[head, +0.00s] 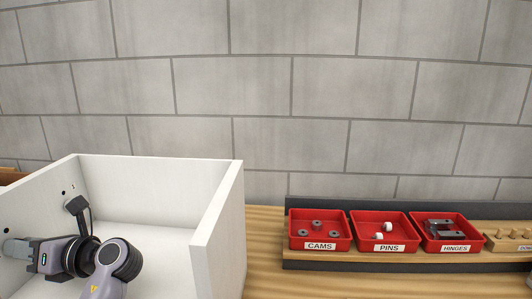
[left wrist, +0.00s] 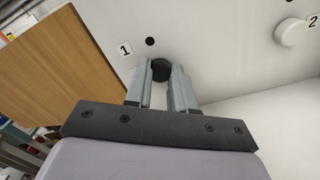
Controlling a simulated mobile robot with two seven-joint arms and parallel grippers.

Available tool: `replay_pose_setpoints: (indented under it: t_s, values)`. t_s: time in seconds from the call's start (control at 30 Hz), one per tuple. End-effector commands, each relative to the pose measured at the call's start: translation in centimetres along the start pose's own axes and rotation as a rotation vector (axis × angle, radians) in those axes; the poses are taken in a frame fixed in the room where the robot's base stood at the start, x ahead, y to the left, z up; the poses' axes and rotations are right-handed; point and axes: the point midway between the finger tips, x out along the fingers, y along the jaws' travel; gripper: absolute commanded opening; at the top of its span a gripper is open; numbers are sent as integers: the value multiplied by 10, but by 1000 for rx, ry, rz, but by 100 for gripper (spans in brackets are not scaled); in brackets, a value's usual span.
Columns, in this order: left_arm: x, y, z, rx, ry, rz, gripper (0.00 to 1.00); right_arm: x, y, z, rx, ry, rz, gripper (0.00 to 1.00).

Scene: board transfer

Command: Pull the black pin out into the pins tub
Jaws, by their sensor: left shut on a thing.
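The black pin (left wrist: 161,69) sits at the white panel's inner face, just below a small dark hole and beside the label 1. My left gripper (head: 77,205) is inside the white box at its left wall. In the left wrist view the fingers of my left gripper (left wrist: 163,78) are shut on the black pin. In the head view the pin cannot be made out at the fingertips. My right gripper is not in view.
The white box (head: 218,226) has a raised right wall between my left gripper and the tubs. The cams tub (head: 320,246) and hinges tub (head: 455,248) flank the pins tub. A white pin (left wrist: 291,32) sits near label 2. Bare wooden bench lies before the tubs.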

Motion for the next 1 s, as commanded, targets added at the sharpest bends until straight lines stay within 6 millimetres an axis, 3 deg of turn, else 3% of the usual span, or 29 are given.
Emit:
replay_pose_setpoints:
  t_s: [0.53, 1.0]
  values:
    - [-18, -1, 0, 1, 1, -3, 0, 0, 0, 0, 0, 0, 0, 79]
    - [-22, 0, 0, 0, 1, -2, 0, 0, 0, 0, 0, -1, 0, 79]
